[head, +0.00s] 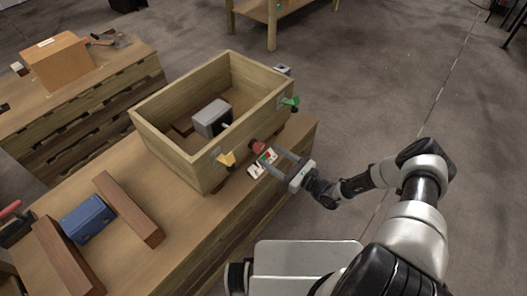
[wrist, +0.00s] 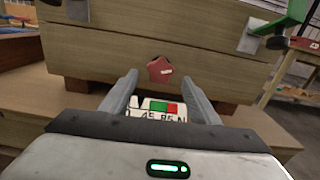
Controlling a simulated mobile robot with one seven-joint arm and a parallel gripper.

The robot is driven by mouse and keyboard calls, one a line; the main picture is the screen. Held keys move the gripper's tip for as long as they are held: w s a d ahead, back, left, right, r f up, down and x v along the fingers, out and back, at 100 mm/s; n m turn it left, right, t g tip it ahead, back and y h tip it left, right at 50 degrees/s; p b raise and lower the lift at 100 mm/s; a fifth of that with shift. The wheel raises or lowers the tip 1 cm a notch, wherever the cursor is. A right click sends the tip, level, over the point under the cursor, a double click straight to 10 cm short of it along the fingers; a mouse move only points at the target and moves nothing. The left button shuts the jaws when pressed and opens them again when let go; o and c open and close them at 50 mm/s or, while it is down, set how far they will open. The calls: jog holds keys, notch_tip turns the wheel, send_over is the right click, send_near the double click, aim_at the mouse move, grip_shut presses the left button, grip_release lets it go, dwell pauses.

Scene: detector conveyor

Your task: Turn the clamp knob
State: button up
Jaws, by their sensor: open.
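A dark red knob (head: 258,146) sits low on the near side wall of the wooden box (head: 177,161). In the wrist view the knob (wrist: 160,70) has a lobed outline with a small pale mark, roughly centred ahead of the fingers. My gripper (head: 268,160) is open and empty, its fingers pointing at the box wall. In the wrist view my gripper (wrist: 160,82) has one finger on each side below the knob, apart from it. A small white panel with green and red patches (wrist: 160,107) lies between the fingers.
The box stands on a wooden bench (head: 215,215) and holds a grey block (head: 212,118). A blue block (head: 87,217) lies between brown bars (head: 128,208) at left. Another bench with a cardboard-coloured box (head: 57,61) stands behind. The floor at right is open.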

aim_at(261, 150)
jog(key=shift+x, duration=2.3)
jog(key=shift+c, duration=0.3)
jog(key=c, duration=1)
